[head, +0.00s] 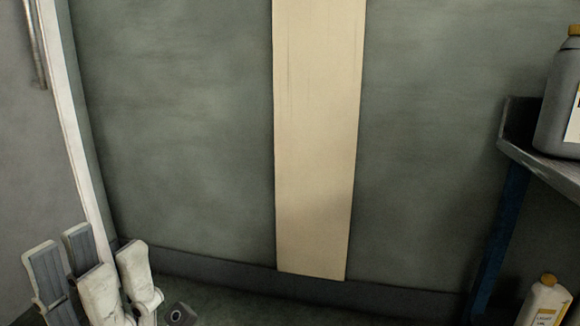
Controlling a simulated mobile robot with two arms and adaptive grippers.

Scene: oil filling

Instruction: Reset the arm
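My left gripper (91,272) is at the bottom left of the head view, with its white and dark grey fingers pointing up. The dark pads of the left-hand fingers show, and the fingers stand apart with nothing seen between them. The gripper's base is cut off by the lower edge of the picture. My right gripper is not in view.
A grey-green wall (190,130) with a pale vertical panel (315,140) fills the middle. At the right, a grey jug (560,105) stands on a shelf (538,152) with a blue leg. Below is a white bottle (545,298) with an orange cap. A white post (78,130) stands left.

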